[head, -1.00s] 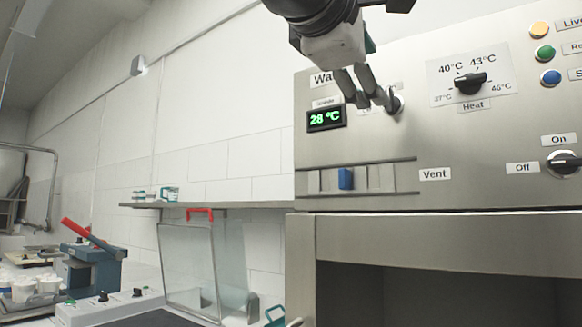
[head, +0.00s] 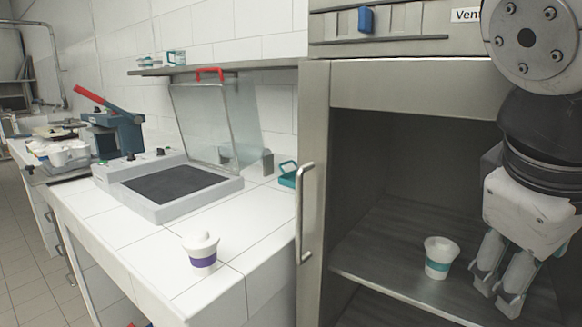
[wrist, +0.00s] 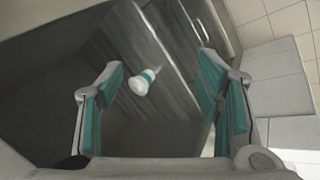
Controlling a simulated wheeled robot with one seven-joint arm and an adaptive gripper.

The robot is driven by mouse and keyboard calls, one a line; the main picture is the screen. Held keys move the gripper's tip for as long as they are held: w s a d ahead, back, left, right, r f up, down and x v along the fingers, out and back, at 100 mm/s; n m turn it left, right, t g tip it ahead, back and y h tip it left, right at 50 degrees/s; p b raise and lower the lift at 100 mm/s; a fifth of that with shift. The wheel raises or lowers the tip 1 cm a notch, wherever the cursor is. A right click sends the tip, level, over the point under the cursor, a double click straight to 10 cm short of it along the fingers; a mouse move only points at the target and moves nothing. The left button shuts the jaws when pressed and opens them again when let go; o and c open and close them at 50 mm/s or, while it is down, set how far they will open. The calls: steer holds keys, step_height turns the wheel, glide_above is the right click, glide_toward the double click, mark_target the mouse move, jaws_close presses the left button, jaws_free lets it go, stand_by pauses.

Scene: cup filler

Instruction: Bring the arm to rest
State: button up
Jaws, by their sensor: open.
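My gripper (head: 497,287) hangs at the right of the head view, fingers pointing down, in front of the open cabinet. It is open and nothing is between its fingers. In the wrist view my gripper (wrist: 165,95) has its teal-padded fingers wide apart. The same cup shows between the fingers in the wrist view (wrist: 143,82), farther off.
A white lidded cup with a purple band (head: 201,252) stands on the tiled counter (head: 130,235). A sealing machine (head: 160,185) with a raised clear lid is behind it. The cabinet's door handle (head: 304,205) is left of the opening. A wall shelf (head: 215,67) runs above.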

steer(key=s+a+f+m+g+y, duration=0.2)
steer(key=s+f, duration=0.3)
steer(key=f, duration=0.2)
steer(key=s+a+f+m+g+y, duration=0.1)
steer(key=s+a+f+m+y, duration=0.15)
steer(key=s+f, duration=0.4)
step_height(320, 180, up, 20)
steer(key=w+t+p, duration=0.1)
steer(key=t+p, duration=0.2)
steer(key=p, duration=1.5)
steer(key=shift+w+d+n, duration=0.2)
steer(key=shift+d+n, duration=0.1)
steer(key=shift+n, duration=0.05)
steer(key=shift+c, duration=0.6)
